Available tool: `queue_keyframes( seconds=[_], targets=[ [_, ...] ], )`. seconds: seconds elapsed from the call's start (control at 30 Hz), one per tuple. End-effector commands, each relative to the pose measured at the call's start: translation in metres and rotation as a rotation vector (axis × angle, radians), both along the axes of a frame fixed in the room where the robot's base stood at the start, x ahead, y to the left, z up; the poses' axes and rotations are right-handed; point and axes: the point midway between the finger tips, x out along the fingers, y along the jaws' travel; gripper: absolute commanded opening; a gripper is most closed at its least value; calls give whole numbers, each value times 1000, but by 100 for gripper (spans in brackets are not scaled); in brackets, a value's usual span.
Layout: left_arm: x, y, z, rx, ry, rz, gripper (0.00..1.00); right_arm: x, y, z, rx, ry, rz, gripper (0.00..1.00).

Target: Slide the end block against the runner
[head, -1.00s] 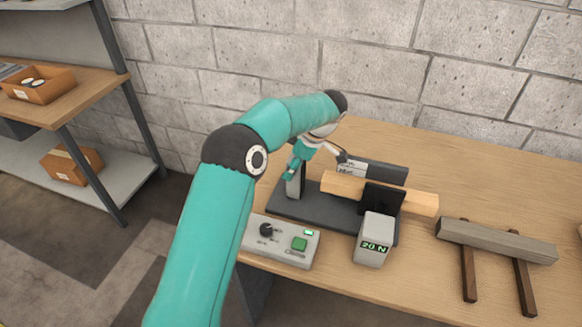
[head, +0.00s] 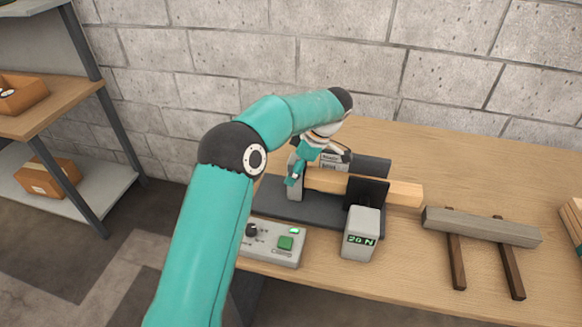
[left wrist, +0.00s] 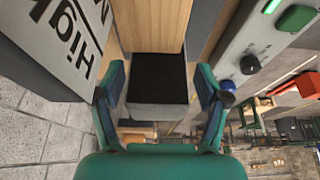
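The end block (head: 295,190) is a small grey upright block at the left end of the dark fixture base (head: 325,208). In the left wrist view the end block (left wrist: 158,112) has a black top or face and sits between my fingers. The runner (head: 406,193) is a pale wooden bar lying along the fixture. Its left end meets or nearly meets the block; the contact line is partly hidden. My right gripper is not in view.
A control box (head: 270,243) with a knob and green button stands in front. A grey display unit (head: 361,235) reads 20 N. A signed dark block (head: 370,166) lies behind the runner. A grey beam on wooden legs (head: 480,226) lies right. The back right table is clear.

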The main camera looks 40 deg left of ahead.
Motion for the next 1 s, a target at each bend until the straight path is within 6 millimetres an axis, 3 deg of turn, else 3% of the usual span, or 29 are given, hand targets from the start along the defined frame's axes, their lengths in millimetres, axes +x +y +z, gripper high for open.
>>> queue_keyframes(
  seconds=[0.33, 0.73, 1.0],
  targets=[
    [2, -3, 13, 2, -3, 3, 75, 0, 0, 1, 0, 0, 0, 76],
    [12, -31, 84, -1, -4, 2, 75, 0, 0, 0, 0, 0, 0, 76],
    [14, -39, 106, 0, 0, 2, 75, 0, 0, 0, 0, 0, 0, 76]
  ],
)
